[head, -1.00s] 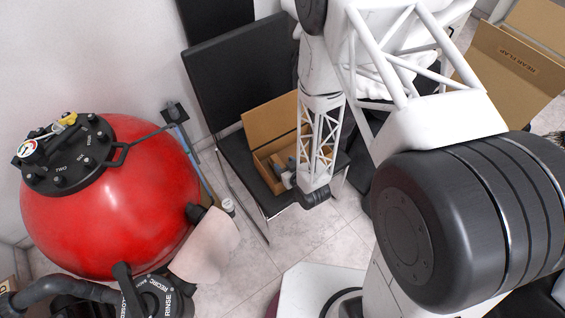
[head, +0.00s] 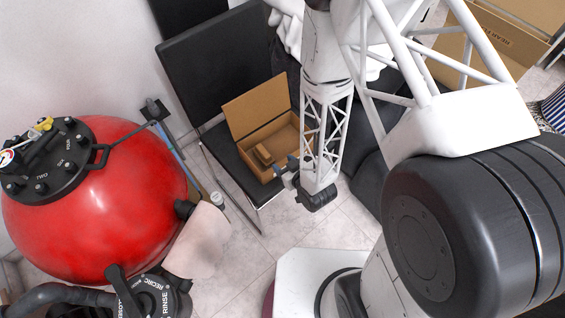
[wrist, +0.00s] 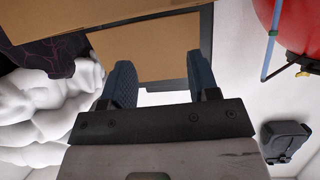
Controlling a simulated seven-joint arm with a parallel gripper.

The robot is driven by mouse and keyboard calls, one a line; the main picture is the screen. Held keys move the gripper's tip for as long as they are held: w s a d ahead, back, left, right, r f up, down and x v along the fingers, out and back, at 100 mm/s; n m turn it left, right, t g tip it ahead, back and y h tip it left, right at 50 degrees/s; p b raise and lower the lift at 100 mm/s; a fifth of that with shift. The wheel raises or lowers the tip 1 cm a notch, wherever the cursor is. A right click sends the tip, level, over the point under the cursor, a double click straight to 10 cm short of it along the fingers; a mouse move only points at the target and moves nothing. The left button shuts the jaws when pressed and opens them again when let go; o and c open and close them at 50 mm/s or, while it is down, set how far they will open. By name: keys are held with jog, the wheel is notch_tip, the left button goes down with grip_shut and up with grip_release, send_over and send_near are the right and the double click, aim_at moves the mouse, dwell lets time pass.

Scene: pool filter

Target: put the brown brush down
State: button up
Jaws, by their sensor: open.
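A small brown block-like thing (head: 263,154), which may be the brown brush, lies inside the open cardboard box (head: 243,157) on the black chair. Its bristles cannot be made out. My gripper (head: 287,171) is at the right front side of the box, apart from the brown thing. In the wrist view my gripper (wrist: 163,82) has its two dark blue fingers wide apart with nothing between them. Beyond them are brown cardboard and a bright white patch. The brown thing cannot be told apart in the wrist view.
The black chair (head: 215,75) stands against the wall. A large red filter tank (head: 100,215) with a black valve top stands at the left. White bunched cloth (wrist: 40,110) lies beside the gripper in the wrist view. Tiled floor (head: 250,245) shows between tank and chair.

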dwell(0.8)
jog(key=w+d+r+m+h, duration=0.1)
jog(key=w+d+r+h, duration=0.25)
jog(key=w+r, duration=0.65)
jog(key=d+r+m+g+h, duration=0.15)
jog(key=d+r, duration=0.25)
jog(key=r, duration=0.4)
jog(key=d+r+m+g+h, duration=0.15)
jog(key=d+r, duration=0.25)
jog(key=r, duration=0.4)
jog(key=s+d+r+m+g+h, duration=0.1)
jog(key=s+d+r, duration=0.35)
jog(key=r, duration=0.25)
jog(key=s+d+r+m+g+h, duration=0.1)
jog(key=s+d+r, duration=0.2)
jog(key=s+r, duration=0.35)
jog(key=s+d+r+m+g, duration=0.2)
jog(key=s+r, duration=0.9)
jog(key=s, duration=0.2)
jog(key=shift+s+d+r+g, duration=0.3)
jog(key=shift+r, duration=0.1)
